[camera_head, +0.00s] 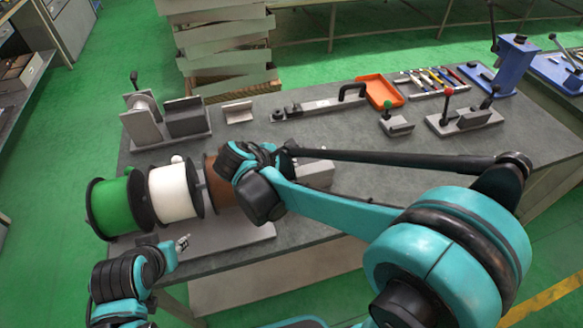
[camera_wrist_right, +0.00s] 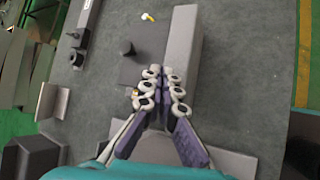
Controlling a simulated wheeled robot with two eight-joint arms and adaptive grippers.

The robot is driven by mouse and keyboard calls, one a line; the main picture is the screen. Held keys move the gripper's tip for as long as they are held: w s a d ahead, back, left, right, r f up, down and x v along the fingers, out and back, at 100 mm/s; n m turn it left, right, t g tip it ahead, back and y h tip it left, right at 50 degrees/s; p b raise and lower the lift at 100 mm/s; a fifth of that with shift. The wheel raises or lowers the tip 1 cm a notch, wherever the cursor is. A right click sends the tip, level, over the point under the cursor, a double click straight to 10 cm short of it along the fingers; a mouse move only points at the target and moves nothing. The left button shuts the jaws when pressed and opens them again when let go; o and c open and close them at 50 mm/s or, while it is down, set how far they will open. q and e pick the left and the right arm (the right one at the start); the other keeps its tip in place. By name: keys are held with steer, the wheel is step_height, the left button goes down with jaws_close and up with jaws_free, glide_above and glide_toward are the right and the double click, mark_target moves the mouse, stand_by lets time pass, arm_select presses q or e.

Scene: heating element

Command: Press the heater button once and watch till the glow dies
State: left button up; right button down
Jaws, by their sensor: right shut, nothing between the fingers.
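The heater and its button cannot be told for certain. In the right wrist view, a dark grey plate (camera_wrist_right: 130,68) carries a black knob (camera_wrist_right: 128,48) and a small white-and-yellow piece (camera_wrist_right: 148,17). A long grey block (camera_wrist_right: 181,50) stands along the plate's right side. My right gripper (camera_wrist_right: 162,78) is shut and empty, its fingertips over the plate beside the block; contact cannot be told. In the head view, my right wrist (camera_head: 255,180) hides most of this spot. My left gripper (camera_head: 182,243) is at lower left by the spool stand, its finger state unclear. I see no clear glow.
Green (camera_head: 116,205), white (camera_head: 173,191) and brown (camera_head: 218,185) spools stand at the table's left. Clamp fixtures (camera_head: 168,122), an orange tray (camera_head: 380,91), hand tools and a blue device (camera_head: 508,65) line the back. The grey tabletop (camera_head: 352,185) has free room.

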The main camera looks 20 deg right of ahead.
steer(key=shift+r, duration=0.25)
step_height(320, 180, up, 5)
steer(key=p, duration=0.4)
steer(key=shift+f, duration=0.1)
stand_by(0.3)
stand_by(0.5)
steer(key=s+d+f+m+t+y, duration=0.1)
steer(key=s+d+m+y, duration=0.2)
steer(key=s+m+y, duration=0.4)
steer(key=shift+s+d+m+t, duration=0.2)
steer(key=shift+s+m+t, duration=0.1)
steer(key=shift+s+m, duration=4.45)
